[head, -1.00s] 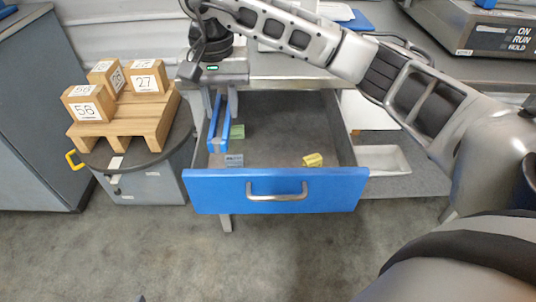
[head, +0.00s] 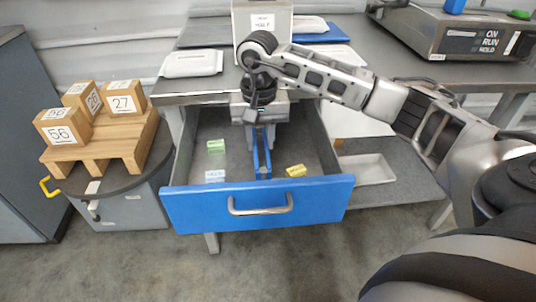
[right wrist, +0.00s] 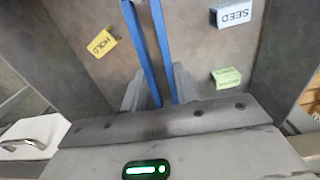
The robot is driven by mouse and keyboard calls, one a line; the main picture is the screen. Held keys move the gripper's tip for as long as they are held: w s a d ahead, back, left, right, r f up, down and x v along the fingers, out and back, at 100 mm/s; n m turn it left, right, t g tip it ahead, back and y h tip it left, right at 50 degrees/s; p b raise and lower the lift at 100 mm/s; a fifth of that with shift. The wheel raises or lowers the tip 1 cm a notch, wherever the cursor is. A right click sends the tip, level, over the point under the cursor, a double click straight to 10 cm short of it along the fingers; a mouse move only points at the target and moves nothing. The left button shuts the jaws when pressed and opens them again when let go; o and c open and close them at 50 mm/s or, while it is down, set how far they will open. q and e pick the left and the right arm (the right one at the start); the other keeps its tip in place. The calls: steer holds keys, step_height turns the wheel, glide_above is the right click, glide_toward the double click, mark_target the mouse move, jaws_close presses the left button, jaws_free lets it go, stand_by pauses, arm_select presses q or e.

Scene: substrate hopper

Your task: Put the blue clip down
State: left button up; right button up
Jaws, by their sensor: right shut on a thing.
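The blue clip (head: 261,157), a long narrow piece with two parallel blue bars, points down and forward over the middle of the open drawer. My right gripper (head: 259,126) is shut on its upper end. In the right wrist view the clip (right wrist: 142,42) runs out from between the grey fingertips (right wrist: 159,90). I cannot tell whether the clip's far end touches the drawer floor. My left gripper is not in view.
The blue-fronted drawer (head: 182,213) holds a green tag (head: 216,146), a pale SEED tag (head: 215,176) and a yellow HOLD tag (head: 296,170). Numbered wooden blocks (head: 122,104) stand on a pallet at left. A white tray (head: 368,170) lies on the shelf at right.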

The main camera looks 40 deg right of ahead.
mark_target(268, 153)
steer(key=shift+s+d+f, duration=0.15)
steer(key=shift+d+f, duration=0.55)
steer(key=shift+f, duration=0.15)
steer(key=f, duration=0.3)
steer(key=shift+d+f+b, duration=0.2)
steer(key=shift+d+b, duration=0.05)
steer(key=shift+b, duration=0.1)
steer(key=shift+f, duration=0.15)
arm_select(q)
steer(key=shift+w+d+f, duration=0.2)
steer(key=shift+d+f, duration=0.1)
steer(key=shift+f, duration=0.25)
arm_select(e)
steer(key=shift+f, duration=0.1)
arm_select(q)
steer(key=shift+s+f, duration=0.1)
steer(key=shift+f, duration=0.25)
arm_select(e)
steer(key=o, duration=0.9)
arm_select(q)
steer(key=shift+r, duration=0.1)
arm_select(e)
steer(key=shift+o, duration=0.2)
